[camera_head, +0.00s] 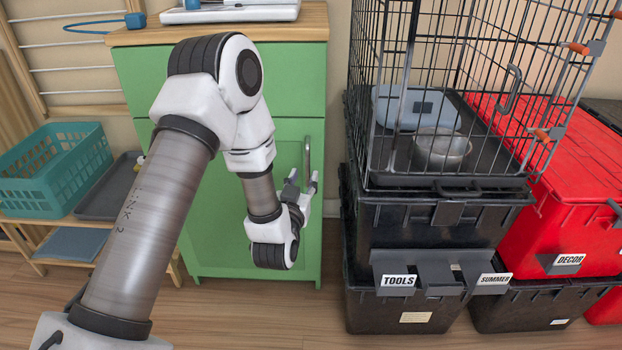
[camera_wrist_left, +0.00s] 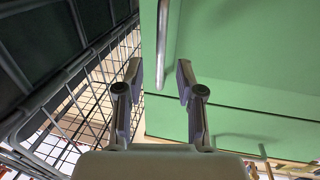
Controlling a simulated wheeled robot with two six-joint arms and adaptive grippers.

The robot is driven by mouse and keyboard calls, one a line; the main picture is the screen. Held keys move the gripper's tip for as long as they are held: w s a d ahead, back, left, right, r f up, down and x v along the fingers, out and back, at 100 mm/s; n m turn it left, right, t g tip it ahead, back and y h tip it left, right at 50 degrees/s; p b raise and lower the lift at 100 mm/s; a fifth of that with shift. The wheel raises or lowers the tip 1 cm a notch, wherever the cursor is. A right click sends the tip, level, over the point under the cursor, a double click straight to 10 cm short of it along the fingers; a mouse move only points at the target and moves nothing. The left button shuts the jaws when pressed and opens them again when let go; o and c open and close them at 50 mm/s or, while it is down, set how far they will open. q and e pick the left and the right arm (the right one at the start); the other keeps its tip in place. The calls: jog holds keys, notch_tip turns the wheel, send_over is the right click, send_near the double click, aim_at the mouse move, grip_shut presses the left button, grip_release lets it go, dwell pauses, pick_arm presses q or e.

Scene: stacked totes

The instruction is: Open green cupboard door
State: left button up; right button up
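The green cupboard (camera_head: 222,247) stands at the centre of the head view, and its door looks closed. Its silver upright bar handle (camera_head: 307,155) is at the door's right side. My left gripper (camera_head: 303,181) is in front of the door, by the lower part of the handle. In the left wrist view my left gripper (camera_wrist_left: 158,76) is open, and the end of the handle (camera_wrist_left: 163,45) lies in line with the gap between its fingers. I see no grip on the handle. My arm hides much of the door. My right gripper is out of view.
A wire cage (camera_head: 455,90) on stacked black totes (camera_head: 400,235) stands close to the right of the cupboard. A red tote (camera_head: 575,225) is further right. A low shelf with a teal basket (camera_head: 55,170) is on the left. The floor (camera_head: 230,315) in front is clear.

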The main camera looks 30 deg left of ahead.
aim_at(307, 169)
pick_arm(q)
jog(key=b+x, duration=0.1)
jog(key=x, duration=0.4)
jog(key=shift+a, duration=0.1)
grip_shut()
jog(key=shift+s+f, duration=0.1)
